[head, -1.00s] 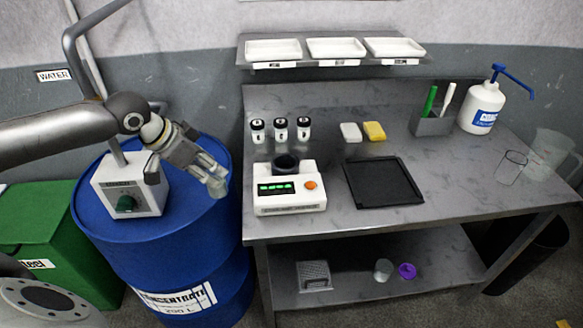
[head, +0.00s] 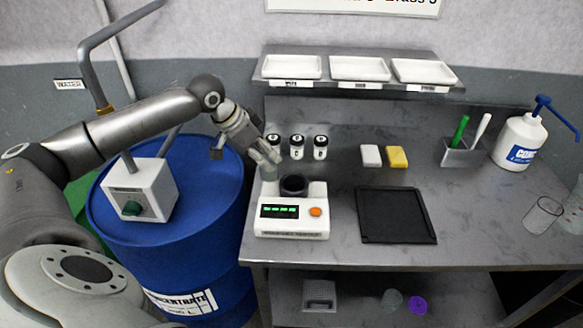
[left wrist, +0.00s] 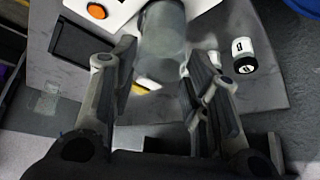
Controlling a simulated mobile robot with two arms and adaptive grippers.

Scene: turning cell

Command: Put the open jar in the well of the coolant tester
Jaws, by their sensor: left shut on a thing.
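The coolant tester (head: 292,222) is a white box with a green-lit display and an orange button. Its dark round well (head: 294,184) is on top at the back and looks empty. My left gripper (head: 268,154) is just left of and behind the well, shut on the jar (head: 269,171). The jar is a translucent grey cylinder, partly hidden by the fingers and apart from the well. In the left wrist view the jar (left wrist: 163,38) shows beyond the fingers, in front of the tester's white body. Its open mouth cannot be made out. My right gripper is not in view.
Several small black-capped bottles (head: 297,147) stand close behind the tester. A black tray (head: 396,215) lies to its right. The blue drum (head: 210,215) with a control box (head: 145,192) is on the left.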

